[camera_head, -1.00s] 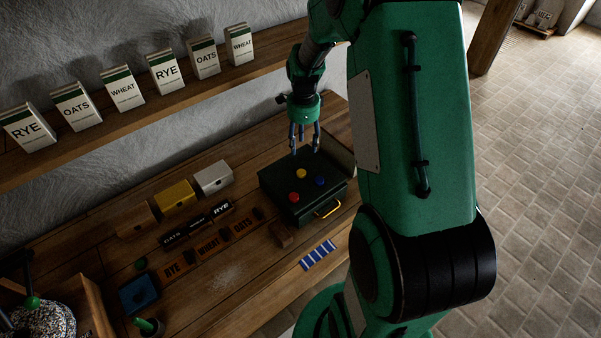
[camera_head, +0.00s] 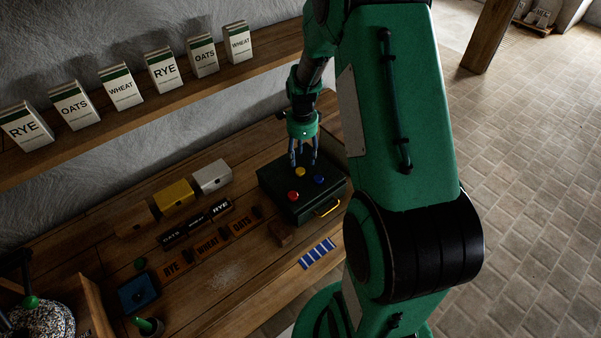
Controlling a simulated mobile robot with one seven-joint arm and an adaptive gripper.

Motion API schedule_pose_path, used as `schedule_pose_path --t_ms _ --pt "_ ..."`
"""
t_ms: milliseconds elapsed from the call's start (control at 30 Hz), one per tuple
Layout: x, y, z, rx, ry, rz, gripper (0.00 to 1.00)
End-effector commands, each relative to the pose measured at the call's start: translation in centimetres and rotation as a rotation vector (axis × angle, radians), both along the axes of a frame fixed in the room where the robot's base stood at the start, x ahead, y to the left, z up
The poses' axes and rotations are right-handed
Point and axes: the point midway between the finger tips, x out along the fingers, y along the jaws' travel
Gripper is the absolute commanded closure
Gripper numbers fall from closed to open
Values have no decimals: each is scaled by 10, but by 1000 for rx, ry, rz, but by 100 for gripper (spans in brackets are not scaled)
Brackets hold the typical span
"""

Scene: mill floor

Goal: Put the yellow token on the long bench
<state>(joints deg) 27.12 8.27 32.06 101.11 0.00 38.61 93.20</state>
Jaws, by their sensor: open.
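The yellow token (camera_head: 301,172) lies on top of a dark green box (camera_head: 270,186) with a yellow handle, at the right part of the long bench (camera_head: 225,295). A red token (camera_head: 293,196) and a blue token (camera_head: 319,180) lie near it on the same lid. My gripper (camera_head: 303,163) points down, open, just above the yellow token, with its fingers to either side in the picture. I cannot tell whether the fingertips touch anything.
A shelf (camera_head: 140,107) with several cartons hangs behind. Bare wood shows at the bench front.

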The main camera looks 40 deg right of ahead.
Motion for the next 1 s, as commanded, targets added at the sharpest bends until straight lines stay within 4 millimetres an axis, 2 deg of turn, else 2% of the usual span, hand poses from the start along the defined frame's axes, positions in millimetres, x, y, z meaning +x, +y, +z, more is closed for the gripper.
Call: schedule_pose_path --t_ms 200,667,1000 --pt "0 0 -16 -1 -1 0 49" --pt "0 1 -21 0 0 0 49" --pt "1 6 -57 1 1 0 49"
